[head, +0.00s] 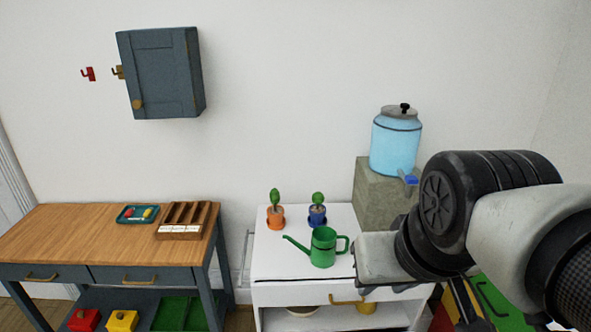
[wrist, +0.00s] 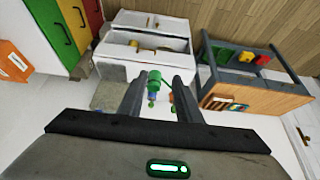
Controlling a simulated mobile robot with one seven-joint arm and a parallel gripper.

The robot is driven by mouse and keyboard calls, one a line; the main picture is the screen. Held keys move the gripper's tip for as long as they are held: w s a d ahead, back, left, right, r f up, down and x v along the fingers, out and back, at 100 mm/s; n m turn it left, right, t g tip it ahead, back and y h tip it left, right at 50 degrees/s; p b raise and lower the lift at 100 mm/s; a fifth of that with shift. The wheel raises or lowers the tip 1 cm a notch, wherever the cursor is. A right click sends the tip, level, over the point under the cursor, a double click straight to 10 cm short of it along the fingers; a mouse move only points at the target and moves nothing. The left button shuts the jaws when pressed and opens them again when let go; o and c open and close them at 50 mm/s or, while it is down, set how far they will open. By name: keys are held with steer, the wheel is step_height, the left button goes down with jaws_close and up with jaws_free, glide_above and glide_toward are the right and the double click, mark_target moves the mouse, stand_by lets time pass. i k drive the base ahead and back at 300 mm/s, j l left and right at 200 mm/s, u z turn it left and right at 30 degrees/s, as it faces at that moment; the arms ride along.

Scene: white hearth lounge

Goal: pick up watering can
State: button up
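The green watering can (head: 323,247) stands upright on the white cabinet top (head: 275,262), with its spout to the left and its handle to the right. In the wrist view the can (wrist: 154,80) shows small, in line with the gap between my fingers and some way beyond them. My gripper (wrist: 159,83) is open, with two dark fingers spread apart and nothing held. In the head view my arm comes in from the right, beside the can; I cannot make out the fingertips there.
Behind the can stand an orange-potted plant (head: 275,213) and a blue-potted plant (head: 317,213). A blue water dispenser (head: 395,145) sits on a stone block (head: 375,195) at the back right. A wooden workbench (head: 90,235) stands left. A grey wall cabinet (head: 160,75) hangs above it.

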mark_target(323, 253)
steer(key=i, duration=1.05)
